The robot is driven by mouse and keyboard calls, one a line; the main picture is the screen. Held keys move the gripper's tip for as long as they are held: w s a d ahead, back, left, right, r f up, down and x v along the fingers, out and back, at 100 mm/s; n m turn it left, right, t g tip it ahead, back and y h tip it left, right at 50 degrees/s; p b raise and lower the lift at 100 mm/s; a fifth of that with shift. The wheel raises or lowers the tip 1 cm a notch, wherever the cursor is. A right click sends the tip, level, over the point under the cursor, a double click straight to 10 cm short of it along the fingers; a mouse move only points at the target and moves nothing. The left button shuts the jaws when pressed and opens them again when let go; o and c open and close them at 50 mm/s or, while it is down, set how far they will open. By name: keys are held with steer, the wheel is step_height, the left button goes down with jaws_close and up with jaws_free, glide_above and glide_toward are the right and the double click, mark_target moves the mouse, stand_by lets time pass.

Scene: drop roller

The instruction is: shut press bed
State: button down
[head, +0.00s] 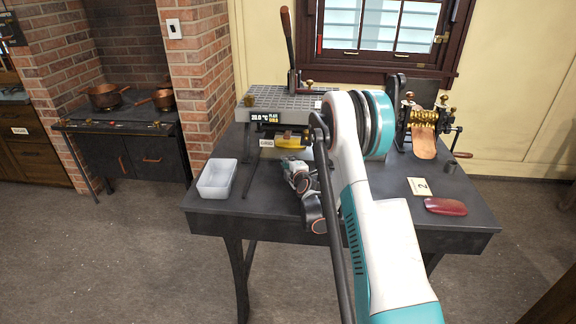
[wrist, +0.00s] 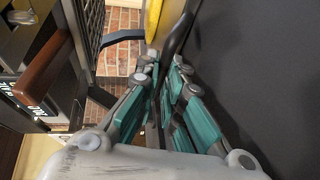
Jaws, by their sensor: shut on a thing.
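The press (head: 285,98) stands at the back of the dark table, with a grey slotted top and a small display reading 20.0 °C and a cold plate. Its long lever with a brown grip (head: 285,22) stands nearly upright. Under the top a yellow part (head: 292,155), which looks like the bed, shows partly; it also shows in the wrist view (wrist: 153,18). My gripper (wrist: 165,68) is shut on a dark curved bar (wrist: 181,32) beside the yellow part. In the head view my gripper (head: 290,166) is low at the press front. My arm hides the press's right side.
A white tray (head: 216,178) sits on the table's left. A brass roller device (head: 425,118) stands at the back right. A card marked 2 (head: 419,186) and a dark red object (head: 445,206) lie at the right.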

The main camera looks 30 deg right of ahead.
steer(key=shift+d, duration=0.1)
steer(key=c, duration=2)
jaws_free()
steer(key=shift+w, duration=0.15)
steer(key=shift+v, duration=3.85)
